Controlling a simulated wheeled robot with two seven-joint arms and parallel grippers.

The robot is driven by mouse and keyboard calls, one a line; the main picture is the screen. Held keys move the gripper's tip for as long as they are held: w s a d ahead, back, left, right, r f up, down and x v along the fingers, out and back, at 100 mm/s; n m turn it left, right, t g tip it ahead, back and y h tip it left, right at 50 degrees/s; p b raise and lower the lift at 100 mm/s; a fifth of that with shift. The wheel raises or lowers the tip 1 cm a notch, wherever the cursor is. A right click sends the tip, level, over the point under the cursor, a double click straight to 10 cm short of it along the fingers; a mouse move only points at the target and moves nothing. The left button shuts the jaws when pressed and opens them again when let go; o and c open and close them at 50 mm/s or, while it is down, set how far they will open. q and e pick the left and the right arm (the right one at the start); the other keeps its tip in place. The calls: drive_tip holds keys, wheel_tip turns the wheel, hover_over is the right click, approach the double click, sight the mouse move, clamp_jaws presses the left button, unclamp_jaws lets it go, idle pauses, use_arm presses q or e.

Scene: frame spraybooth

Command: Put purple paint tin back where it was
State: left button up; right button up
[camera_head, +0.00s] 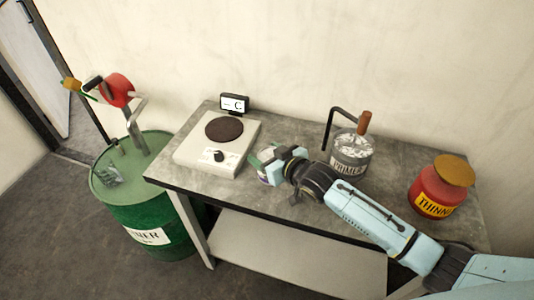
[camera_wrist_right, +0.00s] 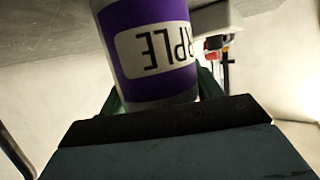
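The purple paint tin (camera_wrist_right: 150,55) fills the middle of the right wrist view. In the head view the tin (camera_head: 265,179) is mostly hidden by the gripper. It is over the workbench (camera_head: 300,205), just right of the hot plate (camera_head: 222,140). I cannot tell whether its base touches the bench. My left gripper is not in view.
A grey primer can (camera_head: 351,160) with a brown-handled tool stands behind my right arm. A red thinner pot (camera_head: 440,188) stands at the bench's right end. A small "C" sign (camera_head: 234,103) is behind the hot plate. A green drum (camera_head: 145,195) stands left of the bench.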

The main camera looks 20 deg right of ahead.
drive_tip(key=o, duration=0.4)
drive_tip(key=shift+r, duration=0.2)
drive_tip(key=shift+s+d, duration=0.15)
drive_tip(key=shift+s, duration=0.2)
drive_tip(key=p+v, duration=0.1)
drive_tip(key=v, duration=1)
drive_tip(key=shift+d+r, duration=0.1)
drive_tip(key=shift+s, duration=0.15)
